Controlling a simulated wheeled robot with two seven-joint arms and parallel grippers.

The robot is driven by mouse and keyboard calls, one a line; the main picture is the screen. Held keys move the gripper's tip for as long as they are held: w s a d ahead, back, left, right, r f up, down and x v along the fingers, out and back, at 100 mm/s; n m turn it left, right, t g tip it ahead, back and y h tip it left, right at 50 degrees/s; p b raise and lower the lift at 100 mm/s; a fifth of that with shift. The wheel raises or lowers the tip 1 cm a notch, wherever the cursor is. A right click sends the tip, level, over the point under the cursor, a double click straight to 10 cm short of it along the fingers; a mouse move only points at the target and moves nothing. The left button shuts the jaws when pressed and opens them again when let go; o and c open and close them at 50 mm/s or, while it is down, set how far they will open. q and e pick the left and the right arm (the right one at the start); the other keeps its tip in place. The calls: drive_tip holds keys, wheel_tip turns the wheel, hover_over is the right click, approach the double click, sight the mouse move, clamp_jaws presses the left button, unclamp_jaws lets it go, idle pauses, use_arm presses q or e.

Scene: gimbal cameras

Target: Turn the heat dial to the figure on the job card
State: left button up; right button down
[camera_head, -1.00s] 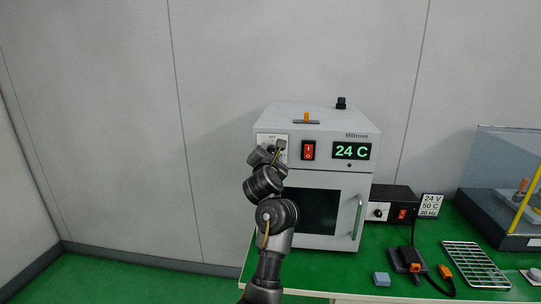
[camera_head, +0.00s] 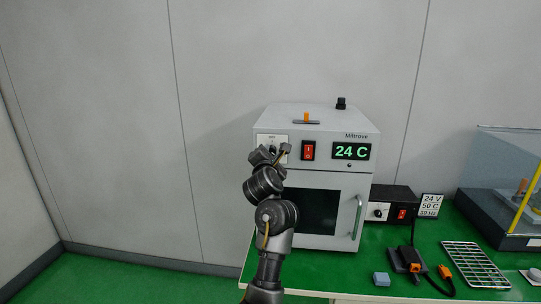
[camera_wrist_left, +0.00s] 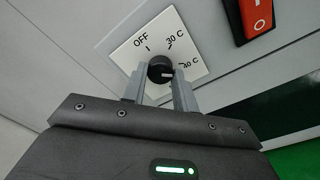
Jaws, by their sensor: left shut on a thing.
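The grey oven (camera_head: 345,114) has a white dial plate (camera_head: 263,139) at its upper left. In the left wrist view the black heat dial (camera_wrist_left: 160,68) sits on this plate, with marks OFF, 30 C and 40 C visible. Its white pointer line points right, close to the 40 C mark; further marks are hidden by my gripper. My left gripper (camera_wrist_left: 158,88) is shut on the dial, one finger each side; in the head view (camera_head: 273,151) it covers part of the plate. The job card (camera_head: 431,206) reads 24 V, 50 C, 30 Hz. The green display (camera_head: 351,151) reads 24 C.
A red rocker switch (camera_head: 308,151) is just right of the dial plate. The oven door handle (camera_head: 358,217) sticks out lower right. A small black power unit (camera_head: 394,205), a wire rack (camera_head: 475,264) and a blue-grey block (camera_head: 381,279) are on the green bench.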

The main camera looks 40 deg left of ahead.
use_arm(q)
drive_tip(key=m+p, duration=0.1)
drive_tip(key=m, duration=0.3)
drive_tip(key=shift+m, duration=0.3)
drive_tip(key=m+p, duration=0.2)
drive_tip(key=m, duration=0.3)
drive_tip(key=shift+t, duration=0.3)
drive_tip(key=shift+m, duration=0.4)
drive_tip(key=o, duration=1)
drive_tip(key=v, duration=1.1)
